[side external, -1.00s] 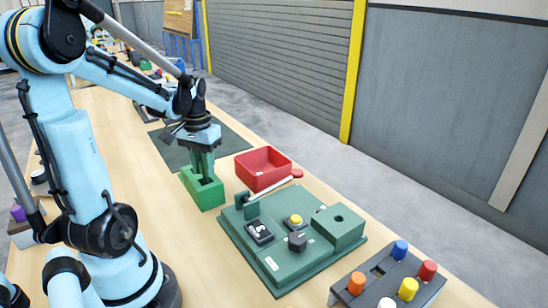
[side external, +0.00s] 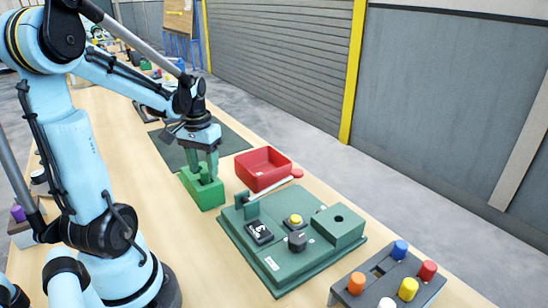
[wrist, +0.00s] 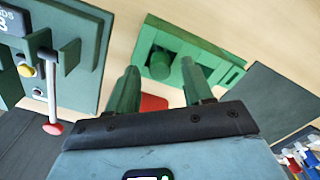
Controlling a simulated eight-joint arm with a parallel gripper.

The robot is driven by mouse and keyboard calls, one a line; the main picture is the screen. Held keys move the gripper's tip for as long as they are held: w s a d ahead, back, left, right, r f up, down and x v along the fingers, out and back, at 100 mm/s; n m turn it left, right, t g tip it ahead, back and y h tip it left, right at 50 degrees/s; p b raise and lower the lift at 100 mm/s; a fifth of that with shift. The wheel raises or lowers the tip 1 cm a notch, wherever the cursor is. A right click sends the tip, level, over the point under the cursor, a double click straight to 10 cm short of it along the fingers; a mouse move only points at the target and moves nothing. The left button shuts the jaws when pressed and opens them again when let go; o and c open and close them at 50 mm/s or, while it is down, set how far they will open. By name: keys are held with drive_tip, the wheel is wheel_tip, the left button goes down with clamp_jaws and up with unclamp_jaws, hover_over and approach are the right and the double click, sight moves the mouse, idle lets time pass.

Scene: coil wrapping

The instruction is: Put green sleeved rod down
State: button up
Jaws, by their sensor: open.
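My gripper (side external: 203,173) points down over a green block (side external: 205,195), its two green fingers spread apart. In the wrist view the fingers (wrist: 159,72) are open, with a gap between them. A short green cylinder (wrist: 158,64), which looks like the sleeved rod, shows between the fingertips at the green block (wrist: 190,45). It seems to stand in the block, but I cannot tell how deep. In the side view the rod is hard to make out between the fingers.
A red open tray (side external: 263,170) stands right of the block. A green panel (side external: 285,262) with a lever, knobs and a bored block lies in front. A grey rack (side external: 388,280) with coloured caps is at the lower right. A dark mat (side external: 232,140) lies behind the gripper.

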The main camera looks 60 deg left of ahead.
wheel_tip(320, 180, up, 12)
drive_tip(key=w+d+f+m+t, duration=0.1)
drive_tip(key=d+f+m+t, duration=0.1)
drive_tip(key=d, duration=0.5)
drive_tip(key=w+d+f+m+t, duration=0.2)
drive_tip(key=d, duration=0.5)
drive_tip(key=w+d+f+m+t, duration=0.2)
drive_tip(key=d+f+t, duration=0.1)
drive_tip(key=d, duration=0.4)
drive_tip(key=shift+w+d+m, duration=0.25)
drive_tip(key=shift+d+m, duration=0.05)
drive_tip(key=shift+m, duration=0.1)
